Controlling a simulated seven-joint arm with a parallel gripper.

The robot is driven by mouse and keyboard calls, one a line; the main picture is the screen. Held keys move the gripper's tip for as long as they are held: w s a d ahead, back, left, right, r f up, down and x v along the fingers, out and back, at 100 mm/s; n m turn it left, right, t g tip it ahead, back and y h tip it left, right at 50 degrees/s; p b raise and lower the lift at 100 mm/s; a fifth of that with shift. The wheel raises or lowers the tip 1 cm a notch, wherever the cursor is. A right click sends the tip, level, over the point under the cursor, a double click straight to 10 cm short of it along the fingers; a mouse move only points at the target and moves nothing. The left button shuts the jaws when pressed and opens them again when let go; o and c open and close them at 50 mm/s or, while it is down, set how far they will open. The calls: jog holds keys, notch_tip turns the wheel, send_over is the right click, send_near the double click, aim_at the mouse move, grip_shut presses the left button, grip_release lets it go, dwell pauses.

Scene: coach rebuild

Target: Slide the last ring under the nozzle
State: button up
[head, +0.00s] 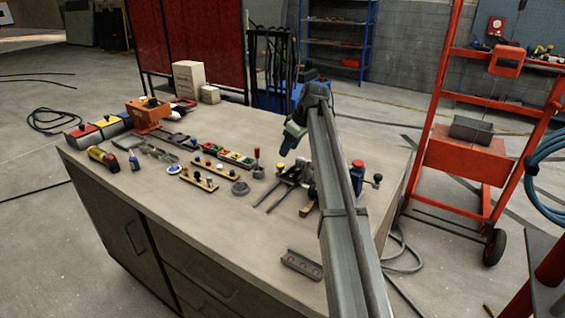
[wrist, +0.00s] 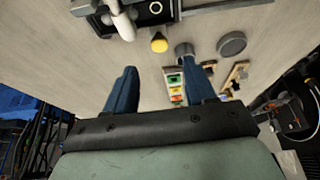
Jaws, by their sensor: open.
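My gripper (head: 290,143) hangs above the bench, open and empty. In the wrist view its two blue fingers (wrist: 160,88) stand wide apart, with bench top and a coloured tray showing between them. A grey round piece (head: 240,187) lies flat on the bench, left of my gripper; it also shows in the wrist view (wrist: 232,43). A small white and blue ring-like disc (head: 173,169) lies farther left. I cannot tell which is the last ring. No nozzle can be made out for certain; a dark fixture with rods (head: 291,176) stands below my gripper.
A red-handled piece (head: 257,161) and a tray of coloured pieces (head: 228,155) stand left of the fixture. Wooden peg boards (head: 199,179) lie nearby. An orange machine (head: 147,113) is at the far left. A grey bracket (head: 302,264) lies near the front. The front-left bench is clear.

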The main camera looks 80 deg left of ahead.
aim_at(281, 165)
jog(key=x, duration=0.8)
grip_shut()
dwell(0.5)
jog(key=shift+w, duration=0.1)
